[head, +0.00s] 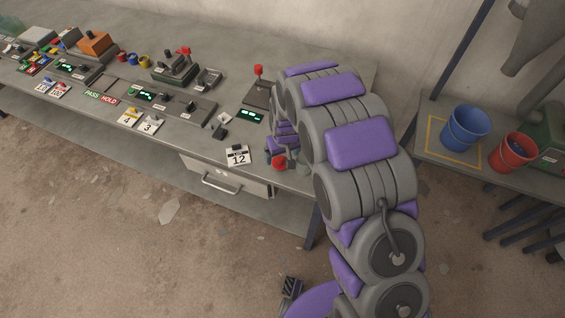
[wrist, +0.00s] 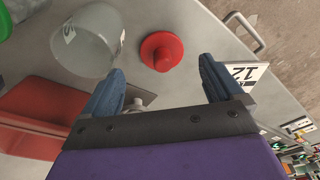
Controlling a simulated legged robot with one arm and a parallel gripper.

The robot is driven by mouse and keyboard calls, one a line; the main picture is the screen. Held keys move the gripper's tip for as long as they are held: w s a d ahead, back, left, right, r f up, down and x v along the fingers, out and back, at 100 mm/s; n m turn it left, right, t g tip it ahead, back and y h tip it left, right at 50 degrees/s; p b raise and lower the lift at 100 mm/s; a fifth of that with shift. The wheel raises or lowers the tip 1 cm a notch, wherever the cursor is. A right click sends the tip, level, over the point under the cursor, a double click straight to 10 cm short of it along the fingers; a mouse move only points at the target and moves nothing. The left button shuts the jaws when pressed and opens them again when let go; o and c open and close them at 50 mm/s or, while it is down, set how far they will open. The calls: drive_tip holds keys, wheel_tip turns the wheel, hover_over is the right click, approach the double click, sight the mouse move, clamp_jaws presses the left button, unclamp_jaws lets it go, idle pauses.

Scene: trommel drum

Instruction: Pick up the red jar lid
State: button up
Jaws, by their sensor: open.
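The red jar lid (wrist: 161,51) shows in the wrist view as a red disc with a raised middle on the grey bench. It sits ahead of my gripper (wrist: 163,85), between the lines of the two blue fingers and apart from them. The fingers are spread and nothing is between them except a small pale object partly hidden low at the left finger. In the head view the red lid (head: 279,162) lies near the bench's front edge, beside my gripper, which is mostly hidden behind my arm.
A clear jar (wrist: 88,40) stands left of the lid. A white card marked 12 (head: 237,156) lies near it, above a drawer handle (head: 222,184). Blue (head: 465,128) and red (head: 512,152) buckets stand on the right bench. Switches and coloured parts line the left bench.

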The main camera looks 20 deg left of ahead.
sight(280, 158)
drive_tip(key=f, duration=0.1)
drive_tip(key=a+f, duration=0.1)
drive_tip(key=f, duration=0.1)
drive_tip(key=f+b, duration=0.1)
drive_tip(key=shift+w+a+f, duration=0.15)
drive_tip(key=shift+w, duration=0.15)
drive_tip(key=shift+a+f, duration=0.2)
drive_tip(key=shift+d+r, duration=0.1)
drive_tip(key=shift+d, duration=0.45)
drive_tip(key=shift+c, duration=1.1)
drive_tip(key=shift+a, duration=0.3)
drive_tip(key=c, duration=0.9)
drive_tip(key=shift+d, duration=0.1)
